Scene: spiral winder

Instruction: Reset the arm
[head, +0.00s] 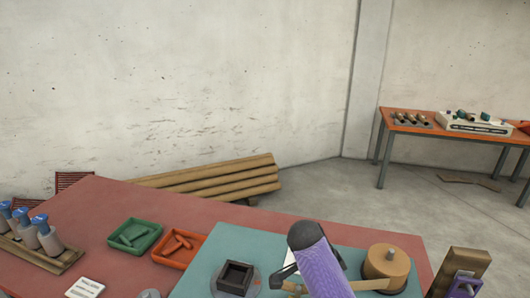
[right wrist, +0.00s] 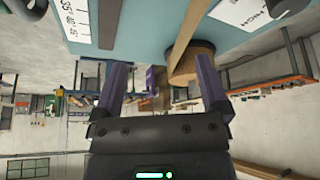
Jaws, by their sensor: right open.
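A round wooden drum with a knob (head: 386,262) stands on the teal mat (head: 205,255) at the right of the table. A thin wooden arm (head: 291,287) reaches left from the drum's foot, partly hidden behind a purple link of mine. In the right wrist view the drum (right wrist: 190,63) and the wooden arm (right wrist: 186,32) appear upside down at the top. My right gripper (right wrist: 161,76) is open, with its two purple fingers apart and nothing between them. The drum is beyond the fingertips, apart from them. My left gripper is not in view.
A dark square box (head: 236,274) sits on a round base on the mat. Green (head: 135,236) and orange (head: 180,247) trays and a rack of bottles (head: 40,235) are to the left.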

